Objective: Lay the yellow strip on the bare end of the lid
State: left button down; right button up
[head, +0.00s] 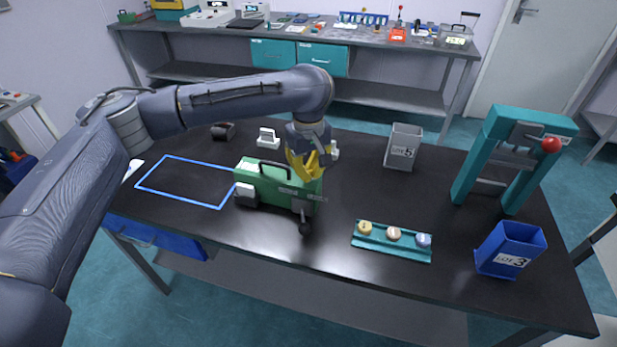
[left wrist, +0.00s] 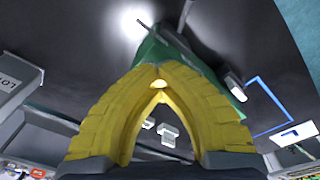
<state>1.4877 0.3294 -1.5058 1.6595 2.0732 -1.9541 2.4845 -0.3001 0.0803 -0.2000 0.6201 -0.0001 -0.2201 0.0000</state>
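The green case (head: 255,187) stands on the black table, its lid on top with a dark handle (head: 275,168) toward the left. My left gripper (head: 311,174) is over the lid's right end, pointing down and covering part of it. In the left wrist view its yellow fingers (left wrist: 158,74) meet at the tips, with the green case (left wrist: 165,45) beyond. A small pale yellow spot shows at the tips. I cannot make out the yellow strip apart from the yellow fingers, nor tell whether the tips touch the lid. My right gripper is out of view.
A blue outline (head: 211,207) lies left of the case. A teal rack (head: 390,244) with small discs, a blue bin (head: 513,247), a grey bin (head: 402,147) and a teal press (head: 468,170) stand to the right. A white stand (head: 268,138) is behind the case.

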pick_arm(q)
jog(key=shift+f, duration=1)
jog(key=c, duration=2.1)
grip_release()
jog(key=shift+f, duration=0.1)
jog(key=shift+c, duration=0.2)
jog(key=o, duration=0.5)
jog(key=shift+o, duration=0.2)
jog(key=r, duration=1.2)
jog(key=shift+s+r, duration=0.1)
jog(key=shift+s, duration=0.25)
